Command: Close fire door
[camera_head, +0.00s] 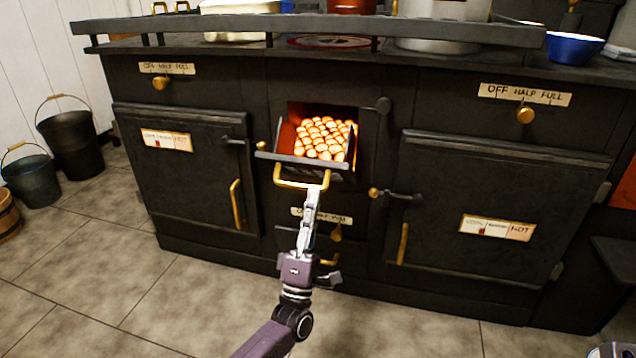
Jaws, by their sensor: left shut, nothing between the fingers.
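The fire door (303,162) is a dark flap at the middle of the black stove. It is tilted open outward, and glowing orange coals (325,137) show in the opening behind it. A brass handle (290,184) runs along its front. My left gripper (322,184) is shut, with its fingertips at the right end of the brass handle. Nothing is between its fingers. I cannot tell whether it touches the handle. My right gripper is not clearly in view; a pale part shows at the bottom right corner.
The stove has closed oven doors at left (185,180) and right (490,215), with brass handles. A rail (310,30) runs along the top edge, with pots behind it. Buckets (70,140) stand at the left wall. The tiled floor (130,290) in front is clear.

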